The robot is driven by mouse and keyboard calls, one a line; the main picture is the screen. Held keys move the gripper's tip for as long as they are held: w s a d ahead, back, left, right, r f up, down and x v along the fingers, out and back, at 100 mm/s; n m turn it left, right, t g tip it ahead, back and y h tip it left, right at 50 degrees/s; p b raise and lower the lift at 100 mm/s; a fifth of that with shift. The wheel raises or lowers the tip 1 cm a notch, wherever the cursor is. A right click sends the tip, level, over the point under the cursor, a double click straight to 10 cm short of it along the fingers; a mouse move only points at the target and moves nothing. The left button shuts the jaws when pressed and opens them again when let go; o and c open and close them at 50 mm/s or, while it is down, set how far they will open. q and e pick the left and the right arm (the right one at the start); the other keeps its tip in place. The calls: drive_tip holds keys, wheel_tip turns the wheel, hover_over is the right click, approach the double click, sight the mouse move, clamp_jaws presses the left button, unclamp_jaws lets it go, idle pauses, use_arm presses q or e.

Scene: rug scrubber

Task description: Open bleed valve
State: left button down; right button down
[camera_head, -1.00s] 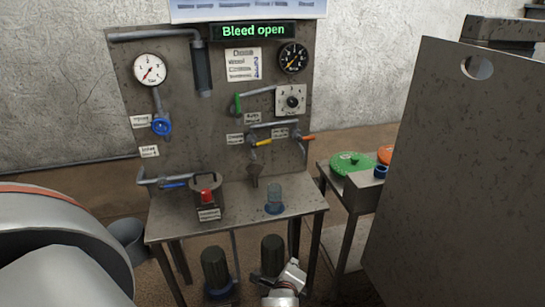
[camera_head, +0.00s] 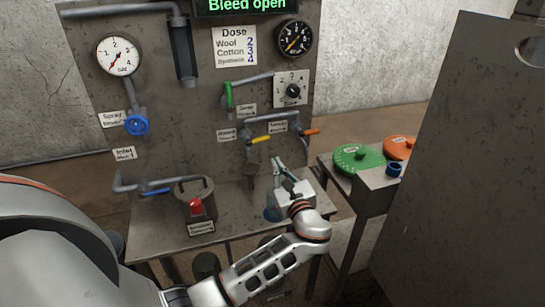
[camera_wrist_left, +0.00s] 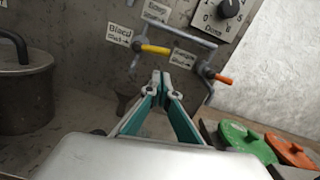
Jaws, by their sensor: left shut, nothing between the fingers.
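The bleed valve's yellow lever (camera_head: 261,139) sits on the pipework of the upright panel, beside a small white label (camera_head: 226,135). In the left wrist view the yellow lever (camera_wrist_left: 156,49) lies nearly level, just right of a label (camera_wrist_left: 119,35) that seems to read "Bleed". My left gripper (camera_head: 277,163) is shut and empty, below and slightly right of the lever, apart from it in the head view. Its closed fingertips (camera_wrist_left: 160,80) point up toward the lever in the left wrist view. The green display (camera_head: 246,5) reads "Bleed open". My right gripper is not in view.
An orange lever (camera_head: 311,131) is close right of the yellow one. A green lever (camera_head: 229,95), a dial knob (camera_head: 292,91) and a blue wheel (camera_head: 137,125) are on the panel. A pot with a red part (camera_head: 196,206) stands on the bench. A large grey plate (camera_head: 460,180) blocks the right.

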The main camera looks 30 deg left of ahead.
sight(259, 140)
use_arm(q)
drive_tip(key=x, duration=0.9)
drive_tip(key=shift+a, duration=0.1)
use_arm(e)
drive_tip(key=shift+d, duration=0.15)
use_arm(q)
drive_tip(key=shift+r+n, duration=0.1)
drive_tip(key=shift+n, duration=0.3)
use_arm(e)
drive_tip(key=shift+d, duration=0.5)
